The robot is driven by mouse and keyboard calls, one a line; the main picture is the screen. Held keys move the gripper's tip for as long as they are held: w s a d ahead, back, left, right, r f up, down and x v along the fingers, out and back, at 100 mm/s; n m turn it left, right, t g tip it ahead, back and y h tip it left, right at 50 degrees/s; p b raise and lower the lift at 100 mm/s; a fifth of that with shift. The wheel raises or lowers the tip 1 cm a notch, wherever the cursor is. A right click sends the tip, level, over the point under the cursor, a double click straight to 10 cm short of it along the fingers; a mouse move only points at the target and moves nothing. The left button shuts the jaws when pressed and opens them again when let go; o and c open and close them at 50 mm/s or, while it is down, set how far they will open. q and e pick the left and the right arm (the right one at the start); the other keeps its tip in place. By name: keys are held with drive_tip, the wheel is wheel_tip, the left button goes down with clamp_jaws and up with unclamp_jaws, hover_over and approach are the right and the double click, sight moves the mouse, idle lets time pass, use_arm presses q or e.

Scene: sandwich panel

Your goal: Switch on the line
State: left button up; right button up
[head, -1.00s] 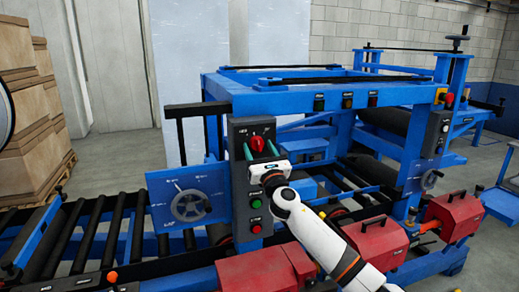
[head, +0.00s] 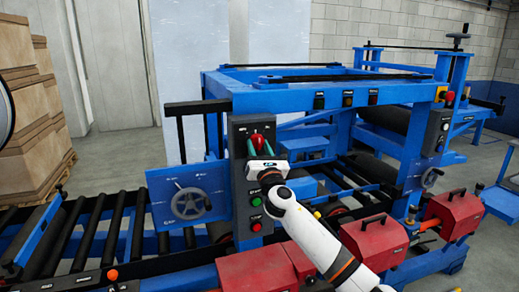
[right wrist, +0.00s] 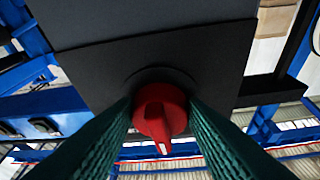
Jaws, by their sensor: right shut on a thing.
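The line's control panel (head: 240,185) is a dark upright box on the blue machine frame. Near its top is a red rotary knob (head: 257,137). Below it are a green button (head: 256,201) and a red button (head: 256,227). My right gripper (head: 260,148) is at the knob, with its green fingers on either side of it, shut on it. In the right wrist view the red knob (right wrist: 158,112) sits between the two fingers, with its white mark toward the bottom of the picture. My left gripper is not in view.
A handwheel (head: 191,205) on a blue plate stands left of the panel. A roller conveyor (head: 100,235) runs at the left. Red motor housings (head: 375,242) stand low at the right, near my arm. Stacked boxes (head: 30,110) are at the far left.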

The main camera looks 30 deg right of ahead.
drive_tip(key=m+h, duration=0.1)
drive_tip(key=m, duration=0.1)
drive_tip(key=m+g+h, duration=0.1)
drive_tip(key=m, duration=0.1)
drive_tip(key=m+h, duration=0.1)
drive_tip(key=m, duration=0.1)
drive_tip(key=shift+a+r+g, duration=0.15)
drive_tip(key=shift+a+g, duration=0.1)
drive_tip(key=shift+g, duration=0.15)
drive_tip(key=shift+a+r+m+g+h+p, duration=0.1)
drive_tip(key=shift+m+g+h+p, duration=0.3)
drive_tip(key=shift+m, duration=1.3)
drive_tip(key=shift+r+m+g+h+p, duration=0.1)
drive_tip(key=shift+m+g+h, duration=0.5)
drive_tip(key=shift+m, duration=1.1)
drive_tip(key=shift+w, duration=0.1)
drive_tip(key=o, duration=1)
drive_tip(key=shift+c, duration=0.2)
